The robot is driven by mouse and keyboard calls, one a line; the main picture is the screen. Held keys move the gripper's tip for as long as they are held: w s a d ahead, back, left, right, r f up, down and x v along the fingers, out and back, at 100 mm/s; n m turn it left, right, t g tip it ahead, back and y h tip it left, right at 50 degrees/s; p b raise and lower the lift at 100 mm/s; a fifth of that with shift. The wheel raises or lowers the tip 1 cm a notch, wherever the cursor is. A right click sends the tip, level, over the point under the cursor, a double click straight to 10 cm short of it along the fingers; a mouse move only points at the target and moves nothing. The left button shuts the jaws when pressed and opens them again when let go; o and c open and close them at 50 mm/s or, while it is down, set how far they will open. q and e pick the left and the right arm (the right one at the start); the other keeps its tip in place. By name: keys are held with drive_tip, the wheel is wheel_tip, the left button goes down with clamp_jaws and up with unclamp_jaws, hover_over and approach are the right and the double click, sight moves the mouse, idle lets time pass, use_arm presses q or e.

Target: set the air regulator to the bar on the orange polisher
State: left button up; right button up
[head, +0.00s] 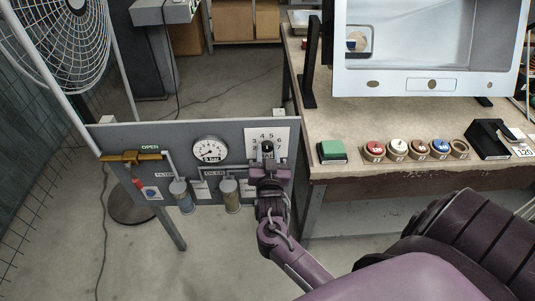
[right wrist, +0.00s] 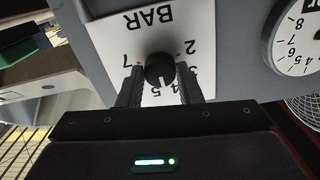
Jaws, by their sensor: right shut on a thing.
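The air regulator's black knob (right wrist: 159,69) sits on a white number plate (right wrist: 105,45) marked BAR, seen upside down in the right wrist view. Its white mark points down in that view, toward the 4 and 5. My right gripper (right wrist: 161,78) has a finger on each side of the knob and is shut on it. In the head view, my right gripper (head: 268,160) covers the lower plate (head: 281,135), and the knob top (head: 267,147) shows. I cannot identify an orange polisher or read a bar value on one. My left gripper is out of view.
The grey panel (head: 120,135) carries a gauge (head: 210,150), a yellow-handled valve (head: 135,157) under an OPEN label and two filter bowls. Right of it, a bench (head: 400,175) holds a green block (head: 332,151), several coloured discs and a metal housing (head: 430,84). A fan (head: 60,40) stands left.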

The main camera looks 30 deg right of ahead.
drive_tip(key=m+b, duration=0.1)
drive_tip(key=m, duration=0.3)
drive_tip(key=shift+m, duration=0.4)
idle(0.4)
drive_tip(key=o, duration=1)
drive_tip(key=shift+f, duration=0.1)
